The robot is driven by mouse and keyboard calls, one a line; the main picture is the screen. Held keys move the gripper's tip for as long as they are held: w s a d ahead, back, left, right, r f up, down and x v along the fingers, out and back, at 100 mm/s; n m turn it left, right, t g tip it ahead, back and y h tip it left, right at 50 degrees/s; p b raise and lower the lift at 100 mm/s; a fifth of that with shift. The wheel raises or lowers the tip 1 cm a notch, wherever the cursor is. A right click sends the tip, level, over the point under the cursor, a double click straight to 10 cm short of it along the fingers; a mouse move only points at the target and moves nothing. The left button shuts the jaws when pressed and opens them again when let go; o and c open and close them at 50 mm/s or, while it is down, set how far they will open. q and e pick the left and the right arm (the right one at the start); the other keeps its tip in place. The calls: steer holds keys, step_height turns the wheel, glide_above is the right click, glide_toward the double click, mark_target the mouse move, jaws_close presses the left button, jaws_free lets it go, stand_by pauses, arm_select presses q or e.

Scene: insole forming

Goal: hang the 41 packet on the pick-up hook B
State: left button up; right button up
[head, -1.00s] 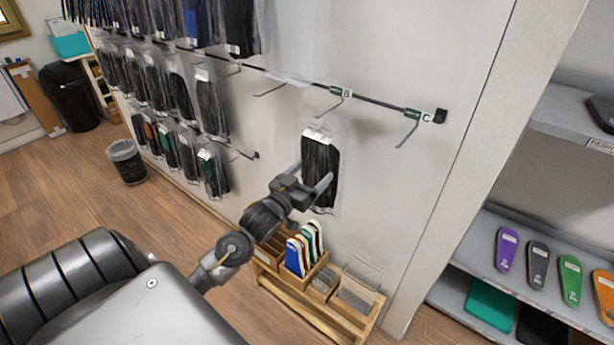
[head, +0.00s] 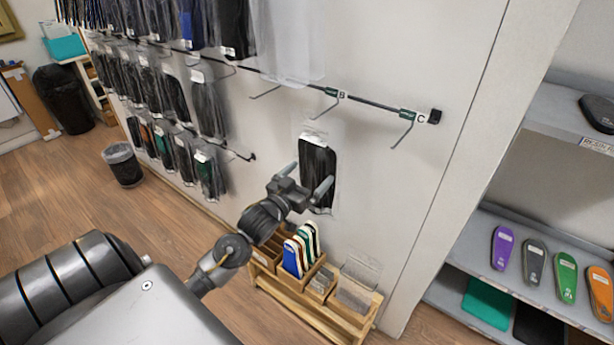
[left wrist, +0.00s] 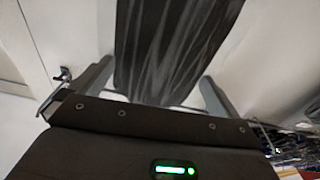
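The packet (head: 317,168), a clear bag with black insoles and a white header, is upright before the wall below hook B (head: 331,93). Its top edge is close to the hook's tip and it appears to hang there, though the contact is too small to make out. Its size number cannot be read. My left gripper (head: 308,174) is at the packet's lower half, fingers spread. In the left wrist view the dark packet (left wrist: 172,50) stands beyond and between the open fingers, with gaps on both sides. My right gripper is not in view.
Hook C (head: 407,117) is empty to the right, and an empty hook is left of B. Full packets (head: 208,105) hang at the left. A wooden organizer (head: 318,290) stands below. A shelf (head: 545,270) with coloured insoles is at the right.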

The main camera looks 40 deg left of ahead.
arm_select(q)
steer(key=s+f+b, duration=0.1)
steer(key=s+b, duration=0.1)
steer(key=s, duration=0.8)
steer(key=shift+s, duration=0.4)
steer(key=shift+d, duration=0.1)
